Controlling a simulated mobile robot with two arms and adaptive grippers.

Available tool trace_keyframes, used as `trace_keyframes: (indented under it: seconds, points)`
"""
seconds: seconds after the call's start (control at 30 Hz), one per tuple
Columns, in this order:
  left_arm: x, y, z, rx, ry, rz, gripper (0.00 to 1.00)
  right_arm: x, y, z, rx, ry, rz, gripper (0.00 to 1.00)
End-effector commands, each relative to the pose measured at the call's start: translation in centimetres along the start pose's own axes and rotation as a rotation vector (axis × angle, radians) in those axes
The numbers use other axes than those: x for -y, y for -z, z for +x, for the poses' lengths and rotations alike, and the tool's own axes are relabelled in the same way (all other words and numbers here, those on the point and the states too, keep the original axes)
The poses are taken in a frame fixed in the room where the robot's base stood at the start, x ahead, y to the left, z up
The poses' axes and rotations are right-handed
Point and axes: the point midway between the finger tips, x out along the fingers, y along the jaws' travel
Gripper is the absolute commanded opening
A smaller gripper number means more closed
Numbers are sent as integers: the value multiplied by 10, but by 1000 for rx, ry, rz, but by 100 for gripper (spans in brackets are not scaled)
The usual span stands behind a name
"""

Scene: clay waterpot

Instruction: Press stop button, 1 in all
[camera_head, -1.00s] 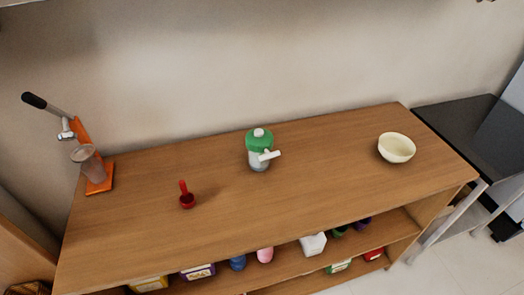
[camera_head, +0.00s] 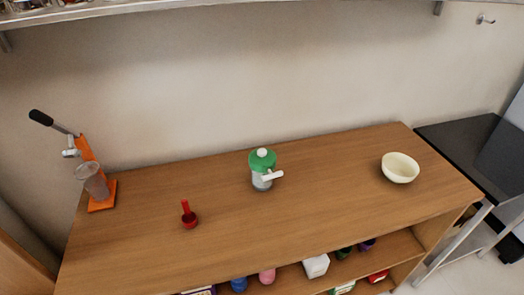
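No stop button can be made out in the head view. A small pot-like device (camera_head: 262,170) with a green lid, a white knob, a grey body and a white side handle stands upright near the middle of the wooden counter (camera_head: 330,205). Whether it carries a button is too small to tell. Neither of my grippers is in the picture.
An orange lever press (camera_head: 101,196) with a clear cup stands at the left. A red scoop (camera_head: 190,219) and a cream bowl (camera_head: 400,168) sit on the counter. Several containers fill the shelf below. A metal shelf (camera_head: 200,6) hangs above; a dark table (camera_head: 470,148) adjoins at right.

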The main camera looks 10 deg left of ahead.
Motion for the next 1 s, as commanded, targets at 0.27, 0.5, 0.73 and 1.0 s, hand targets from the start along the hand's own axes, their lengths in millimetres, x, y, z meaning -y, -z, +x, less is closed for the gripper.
trace_keyframes:
  seconds: [0.27,0.5,0.73,1.0]
  points:
    - [0,0,0,0,0,0,48,0,0,0,0,0,0,100]
    - [0,0,0,1,0,0,8,0,0,0,0,0,0,100]
    - [0,-1,0,1,0,0,0,0,0,0,0,0,0,100]
    - [0,-1,0,1,0,0,0,0,0,0,1,0,0,100]
